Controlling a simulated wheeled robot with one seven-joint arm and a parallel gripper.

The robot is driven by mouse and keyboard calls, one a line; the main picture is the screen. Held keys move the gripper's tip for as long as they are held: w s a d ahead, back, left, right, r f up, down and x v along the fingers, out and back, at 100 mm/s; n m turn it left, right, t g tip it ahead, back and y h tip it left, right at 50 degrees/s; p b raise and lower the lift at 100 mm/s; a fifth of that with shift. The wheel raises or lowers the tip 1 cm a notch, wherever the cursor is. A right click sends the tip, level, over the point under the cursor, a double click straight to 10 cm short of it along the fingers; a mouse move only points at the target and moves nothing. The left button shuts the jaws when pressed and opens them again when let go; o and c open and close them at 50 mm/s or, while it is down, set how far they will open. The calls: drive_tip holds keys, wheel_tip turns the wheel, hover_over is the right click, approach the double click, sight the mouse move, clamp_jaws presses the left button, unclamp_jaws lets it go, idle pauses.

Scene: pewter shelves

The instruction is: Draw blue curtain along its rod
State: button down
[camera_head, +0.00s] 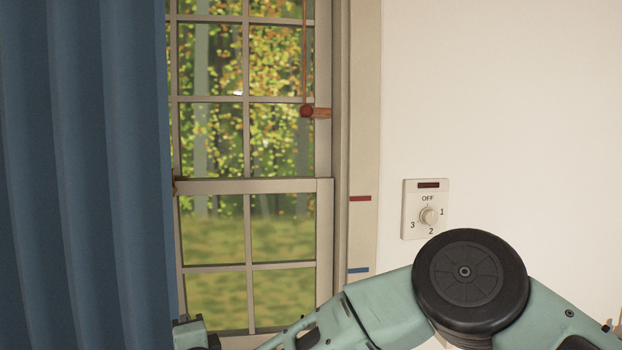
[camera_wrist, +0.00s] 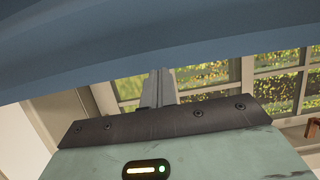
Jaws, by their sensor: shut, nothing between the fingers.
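The blue curtain (camera_head: 85,170) hangs in tall folds over the left part of the head view. Its right edge lies along the left side of the window. In the wrist view the curtain (camera_wrist: 150,40) crosses the top as a broad blue band. My gripper (camera_wrist: 158,76) shows there with its narrow fingers shut together and nothing between them. Their tips are at the curtain's border; I cannot tell whether they touch it. In the head view my arm reaches left towards the curtain's lower right edge, and the fingers cannot be made out. The rod is out of view.
A sash window (camera_head: 248,185) with a pale frame is beside the curtain. A cord with a red ball (camera_head: 306,111) hangs in front of it by a small wooden piece. A dial switch (camera_head: 426,210) is on the wall at right, just above my arm.

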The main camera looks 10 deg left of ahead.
sight(72, 333)
drive_tip(key=shift+s+a+b, duration=0.2)
drive_tip(key=shift+a, duration=0.5)
drive_tip(key=shift+s+a+b, duration=0.15)
drive_tip(key=shift+s+a, duration=0.05)
drive_tip(key=shift+a, duration=0.5)
drive_tip(key=shift+s+a+b, duration=0.2)
drive_tip(key=shift+a, duration=0.5)
drive_tip(key=s+a, duration=0.1)
drive_tip(key=a, duration=0.4)
drive_tip(key=s+a+b, duration=0.1)
drive_tip(key=s+a, duration=0.1)
drive_tip(key=a, duration=0.3)
drive_tip(key=s+a+b, duration=0.1)
drive_tip(key=a, duration=0.4)
drive_tip(key=shift+s+a, duration=0.15)
drive_tip(key=shift+s, duration=0.1)
